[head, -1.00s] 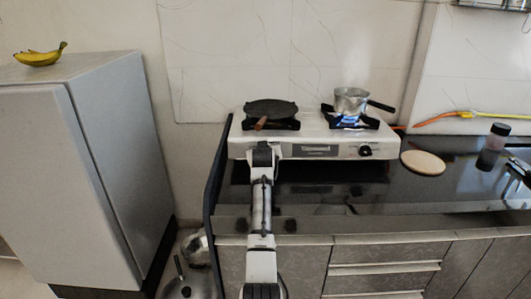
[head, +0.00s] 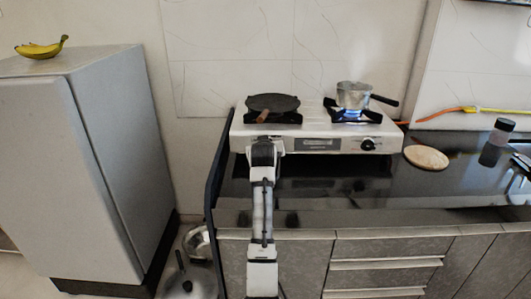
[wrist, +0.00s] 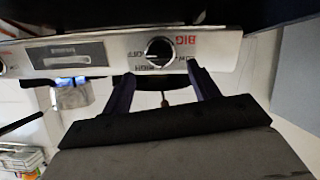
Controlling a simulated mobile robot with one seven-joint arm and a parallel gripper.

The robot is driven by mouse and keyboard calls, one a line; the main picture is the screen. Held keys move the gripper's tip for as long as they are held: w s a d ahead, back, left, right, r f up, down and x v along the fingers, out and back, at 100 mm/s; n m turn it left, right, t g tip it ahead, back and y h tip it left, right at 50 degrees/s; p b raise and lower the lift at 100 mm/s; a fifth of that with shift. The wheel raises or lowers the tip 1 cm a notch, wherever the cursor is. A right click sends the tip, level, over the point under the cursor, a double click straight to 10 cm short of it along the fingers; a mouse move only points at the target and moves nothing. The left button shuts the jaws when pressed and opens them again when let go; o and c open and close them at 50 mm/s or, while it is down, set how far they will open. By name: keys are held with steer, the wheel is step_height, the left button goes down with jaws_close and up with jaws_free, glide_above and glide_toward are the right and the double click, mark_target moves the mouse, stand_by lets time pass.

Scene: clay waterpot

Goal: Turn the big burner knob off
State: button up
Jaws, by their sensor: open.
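The big burner knob (wrist: 159,51) is round and dark with a light rim, on the pale stove front panel. Red "BIG" lettering shows beside it; the wrist picture is upside down. My gripper (wrist: 160,72) is open and empty, its two dark fingers pointing at the panel on either side of the knob's line. I cannot tell whether the fingertips touch the panel. In the head view my gripper (head: 264,143) is at the left front of the white stove (head: 345,143) and hides this knob. A dark flat pan (head: 273,103) sits on the left burner; no flame shows there.
A metal pot (head: 353,95) stands over a blue flame on the right burner. The right knob (head: 368,144) is black. A round board (head: 426,157) and a dark jar (head: 496,141) stand on the black counter at right. A grey fridge (head: 110,150) stands left.

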steer(key=b+v, duration=0.1)
steer(key=v, duration=0.6)
steer(key=shift+s, duration=0.2)
steer(key=shift+r, duration=0.1)
